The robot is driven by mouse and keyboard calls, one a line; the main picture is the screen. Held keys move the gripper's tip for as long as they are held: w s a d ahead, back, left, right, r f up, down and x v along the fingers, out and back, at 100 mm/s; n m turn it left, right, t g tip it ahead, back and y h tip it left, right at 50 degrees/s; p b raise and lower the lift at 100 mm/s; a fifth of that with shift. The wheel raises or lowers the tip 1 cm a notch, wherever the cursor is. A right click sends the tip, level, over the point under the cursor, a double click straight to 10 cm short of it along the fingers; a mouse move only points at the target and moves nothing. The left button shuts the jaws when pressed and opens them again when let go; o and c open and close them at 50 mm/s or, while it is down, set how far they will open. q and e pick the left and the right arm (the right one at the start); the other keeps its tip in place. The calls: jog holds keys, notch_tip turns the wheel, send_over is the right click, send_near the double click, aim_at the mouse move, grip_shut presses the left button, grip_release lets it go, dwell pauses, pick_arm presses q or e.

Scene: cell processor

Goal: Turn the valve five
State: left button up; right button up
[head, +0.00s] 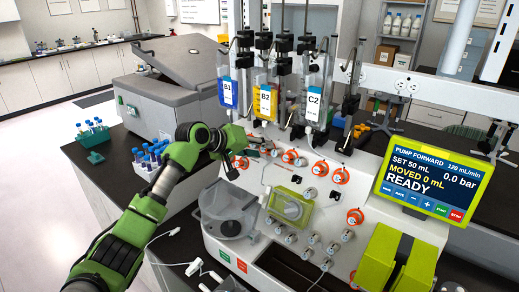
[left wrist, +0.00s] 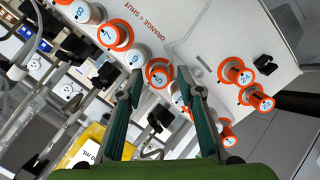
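Valve five (left wrist: 157,79) is a white knob marked 5 on an orange ring in the left wrist view. My left gripper (left wrist: 166,75) is open there, with its two green-grey fingers spread. The valve shows between the fingertips, nearer the left finger; I cannot tell whether they touch. In the head view my left gripper (head: 256,147) reaches the row of orange-ringed valves on the white cell processor (head: 335,150), partly covering some. My right gripper is not in view.
Neighbouring valves six (left wrist: 134,57) and seven (left wrist: 109,36) stand close by. Hanging bags B1 (head: 228,90), B2 (head: 265,100) and C2 (head: 313,105) are above the valve row. A pump screen (head: 432,182) reads READY. Tube racks (head: 93,138) stand at left.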

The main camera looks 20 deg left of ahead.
pick_arm(q)
jog(key=shift+r, duration=0.1)
jog(key=v, duration=1.2)
dwell(0.4)
